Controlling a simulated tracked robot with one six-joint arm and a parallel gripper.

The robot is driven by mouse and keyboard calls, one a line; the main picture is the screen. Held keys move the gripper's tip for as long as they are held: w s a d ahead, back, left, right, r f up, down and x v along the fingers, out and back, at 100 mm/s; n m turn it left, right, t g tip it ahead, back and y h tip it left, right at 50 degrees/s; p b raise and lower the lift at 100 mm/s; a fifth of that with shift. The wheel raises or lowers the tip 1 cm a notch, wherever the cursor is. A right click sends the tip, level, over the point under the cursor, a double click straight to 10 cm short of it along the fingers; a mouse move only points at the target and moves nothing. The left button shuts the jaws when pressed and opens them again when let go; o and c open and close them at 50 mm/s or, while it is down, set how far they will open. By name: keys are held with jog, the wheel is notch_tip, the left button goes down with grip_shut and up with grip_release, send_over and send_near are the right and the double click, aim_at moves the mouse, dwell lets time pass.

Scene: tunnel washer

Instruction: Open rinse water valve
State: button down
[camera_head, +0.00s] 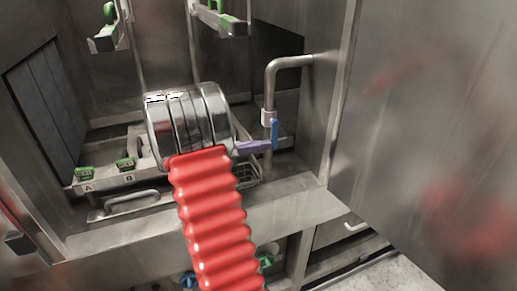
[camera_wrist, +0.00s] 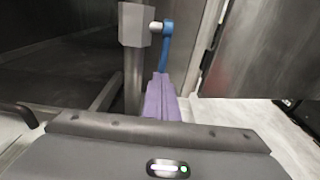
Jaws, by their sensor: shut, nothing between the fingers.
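The valve is a blue lever handle (camera_head: 275,134) on the grey metal pipe (camera_head: 270,88) that bends out of the washer's right wall. The lever points down, roughly along the pipe. In the wrist view the blue handle (camera_wrist: 167,45) hangs from a pivot beside the grey valve body (camera_wrist: 132,26). My gripper (camera_head: 266,146), with purple fingers, is shut and empty, its tips at the lever's lower end. The purple fingers also show in the wrist view (camera_wrist: 160,84), just below the lever. I cannot tell whether they touch it.
A steel ledge (camera_head: 270,205) runs below the pipe. A large steel panel (camera_head: 430,130) stands close on the right. Green-handled parts labelled A (camera_head: 85,174) and B (camera_head: 125,164) sit at left. Other green handles (camera_head: 228,20) are above.

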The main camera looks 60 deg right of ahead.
jog(key=v, duration=1.4)
jog(key=shift+s+f, duration=0.1)
jog(key=shift+f, duration=0.05)
jog(key=s+a+m+t+y, duration=0.2)
jog(key=a+m+t+y, duration=0.1)
jog(key=a, duration=1)
jog(key=s+a+m+t+y, duration=0.2)
jog(key=a+t+y, duration=0.3)
jog(key=a, duration=0.9)
jog(key=s+a+r+m+t+y, duration=0.1)
jog(key=a+m+t+y, duration=0.3)
jog(key=a+t, duration=0.4)
jog(key=shift+s+a+m+t+y, duration=0.35)
jog(key=shift+s+a, duration=0.4)
jog(key=shift+a, duration=2.4)
